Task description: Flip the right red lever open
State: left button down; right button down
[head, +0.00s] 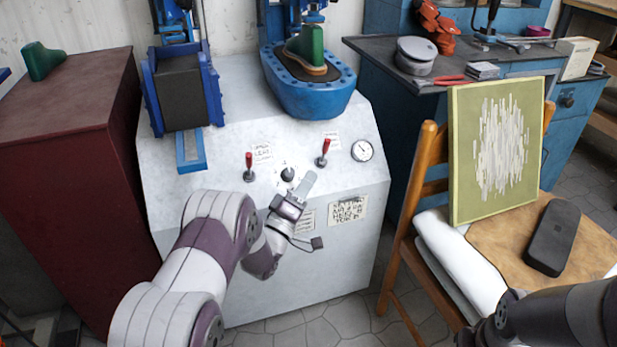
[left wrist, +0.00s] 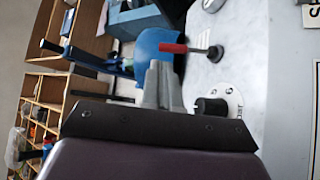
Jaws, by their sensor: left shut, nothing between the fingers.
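The right red lever (head: 325,149) stands nearly upright on the sloped front of the white machine (head: 225,240), with a label beside it. In the left wrist view its red handle (left wrist: 174,48) appears just beyond the fingertips; I cannot tell whether they touch. The left red lever (head: 249,162) stands upright farther left. My left gripper (head: 309,178) is shut and empty, below and slightly left of the right lever, its fingers pointing up toward it. My right arm (head: 560,315) enters at the bottom right; its gripper is out of view.
A black knob (head: 287,174) sits between the levers, close to my left gripper; it also shows in the left wrist view (left wrist: 210,106). A round gauge (head: 362,150) is right of the right lever. A wooden chair (head: 398,255) with a framed picture (head: 497,150) stands to the right.

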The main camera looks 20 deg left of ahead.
pick_arm(q)
jog(key=p+v, duration=0.1)
jog(key=v, duration=0.5)
jog(key=shift+s+p, duration=0.3)
jog(key=shift+s, duration=0.25)
jog(key=shift+r, duration=0.15)
